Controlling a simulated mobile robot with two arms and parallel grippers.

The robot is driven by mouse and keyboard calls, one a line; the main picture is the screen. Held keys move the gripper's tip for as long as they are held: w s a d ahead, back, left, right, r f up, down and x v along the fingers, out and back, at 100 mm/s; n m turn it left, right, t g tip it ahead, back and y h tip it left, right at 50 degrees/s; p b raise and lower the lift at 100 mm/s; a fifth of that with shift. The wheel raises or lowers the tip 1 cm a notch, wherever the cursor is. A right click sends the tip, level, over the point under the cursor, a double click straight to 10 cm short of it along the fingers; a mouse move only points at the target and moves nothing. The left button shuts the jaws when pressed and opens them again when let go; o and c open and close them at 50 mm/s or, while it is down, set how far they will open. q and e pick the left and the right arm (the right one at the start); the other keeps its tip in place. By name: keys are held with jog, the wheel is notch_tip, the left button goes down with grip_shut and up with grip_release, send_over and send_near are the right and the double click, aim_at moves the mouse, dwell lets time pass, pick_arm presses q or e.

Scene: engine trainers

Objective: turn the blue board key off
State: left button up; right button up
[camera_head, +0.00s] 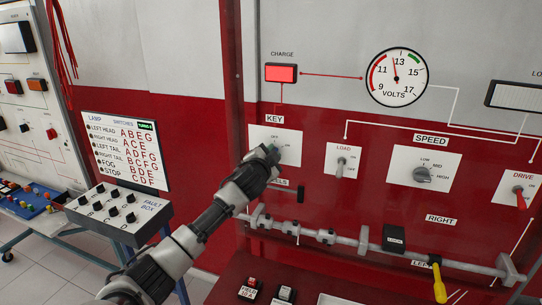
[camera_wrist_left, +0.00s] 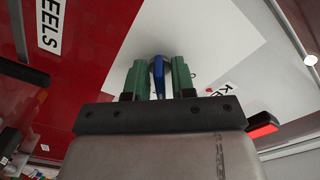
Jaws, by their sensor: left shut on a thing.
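The blue key (camera_wrist_left: 158,76) shows in the left wrist view, between the two green fingers of my left gripper (camera_wrist_left: 159,82). The gripper is shut on it, at the white key plate (camera_wrist_left: 218,42). In the head view my left gripper (camera_head: 272,153) reaches up from the lower left to the white key plate (camera_head: 289,147), under the KEY label. OFF and ON marks show on the plate. The gripper hides the key there, so I cannot tell its setting. My right gripper is not in view.
The red CHARGE lamp (camera_head: 281,73) is lit, and the volts gauge (camera_head: 396,77) needle stands near 13. The LOAD switch (camera_head: 342,162), SPEED knob (camera_head: 423,175) and DRIVE switch (camera_head: 519,197) are to the right. A grey rod (camera_head: 345,239) runs below. A fault box (camera_head: 117,212) stands left.

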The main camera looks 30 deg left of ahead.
pick_arm(q)
jog(key=n, duration=0.5)
jog(key=shift+d+n+b, duration=0.1)
jog(key=shift+n+b, duration=0.2)
jog(key=shift+b, duration=0.05)
jog(key=shift+n, duration=2.3)
jog(key=o, duration=0.6)
jog(key=shift+o, duration=0.2)
jog(key=shift+s, duration=0.1)
jog(key=shift+s+f, duration=0.1)
jog(key=shift+s, duration=0.25)
jog(key=b+v, duration=0.3)
jog(key=v, duration=0.7)
